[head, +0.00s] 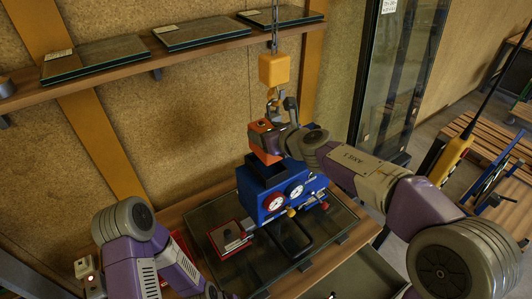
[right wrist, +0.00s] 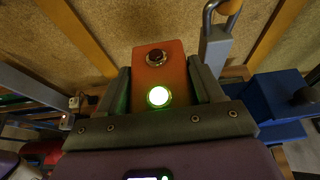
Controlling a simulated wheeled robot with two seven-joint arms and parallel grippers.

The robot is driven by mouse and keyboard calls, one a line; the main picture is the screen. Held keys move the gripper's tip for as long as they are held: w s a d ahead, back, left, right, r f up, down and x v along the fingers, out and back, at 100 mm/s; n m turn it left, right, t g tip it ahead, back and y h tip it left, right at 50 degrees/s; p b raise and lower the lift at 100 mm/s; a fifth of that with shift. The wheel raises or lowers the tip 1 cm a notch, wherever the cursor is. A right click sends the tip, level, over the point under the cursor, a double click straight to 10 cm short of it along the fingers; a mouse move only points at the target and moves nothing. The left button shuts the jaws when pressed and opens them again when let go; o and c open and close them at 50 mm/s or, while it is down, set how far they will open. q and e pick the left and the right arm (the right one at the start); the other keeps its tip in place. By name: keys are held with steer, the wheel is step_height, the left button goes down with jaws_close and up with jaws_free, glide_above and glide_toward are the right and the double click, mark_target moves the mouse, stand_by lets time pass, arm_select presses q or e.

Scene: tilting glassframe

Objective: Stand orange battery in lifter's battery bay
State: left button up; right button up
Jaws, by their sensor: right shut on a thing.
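The orange battery (head: 263,143) is held by my right gripper (head: 275,140) at the lifter's top, below the hoist hook. In the right wrist view the battery (right wrist: 158,72) sits between the two fingers, with a dark round button and a lit green one. The blue lifter (head: 252,190) stands on a glass pane and has two white gauges and levers at its front. The lifter also seems to show at the right of the right wrist view (right wrist: 278,97). The arm and battery hide the bay, so I cannot tell whether the battery's lower end is in it. My left gripper is out of sight.
An orange hoist block (head: 274,70) hangs on a chain, with a grey shackle (right wrist: 214,45) close to the right fingers. A red-rimmed box (head: 230,238) lies on the glass pane (head: 255,268). A shelf (head: 190,47) with dark panels runs along the wall.

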steer(key=f+b, duration=0.2)
steer(key=f, duration=0.1)
steer(key=shift+w+f, duration=0.1)
steer(key=shift+w, duration=0.25)
steer(key=shift+f+b, duration=0.3)
steer(key=shift+b, duration=0.2)
steer(key=shift+s, duration=0.2)
step_height(320, 180, down, 4)
steer(key=b, duration=0.3)
steer(key=shift+w, duration=0.1)
steer(key=shift+r, duration=0.1)
steer(key=o, duration=1.6)
steer(key=shift+c, duration=0.2)
